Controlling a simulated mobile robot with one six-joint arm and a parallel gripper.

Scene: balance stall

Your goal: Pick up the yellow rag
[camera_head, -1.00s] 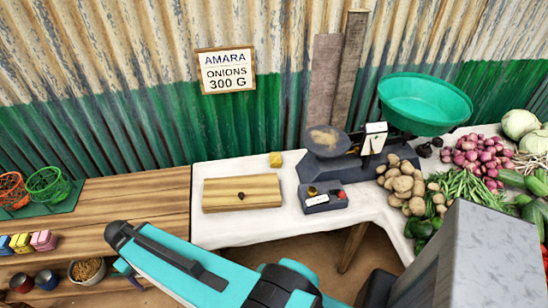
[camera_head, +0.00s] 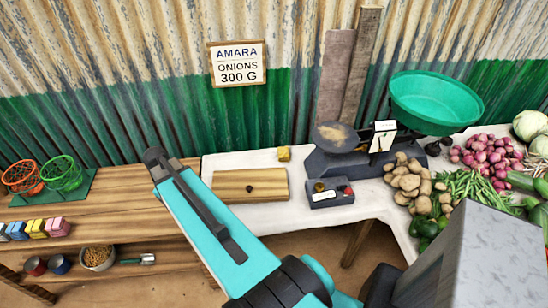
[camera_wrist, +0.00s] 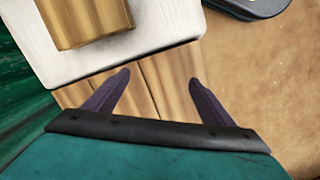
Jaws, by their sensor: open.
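The fingers are over the brown wooden bench, just off the edge of the white table.
The board carries a small dark knob. A dark weight box (camera_head: 330,194) and the scale (camera_head: 345,165) with its green pan (camera_head: 436,100) stand to the right. Potatoes (camera_head: 408,180) and other vegetables fill the right side. Baskets (camera_head: 62,172) and coloured packets (camera_head: 37,228) are at left.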

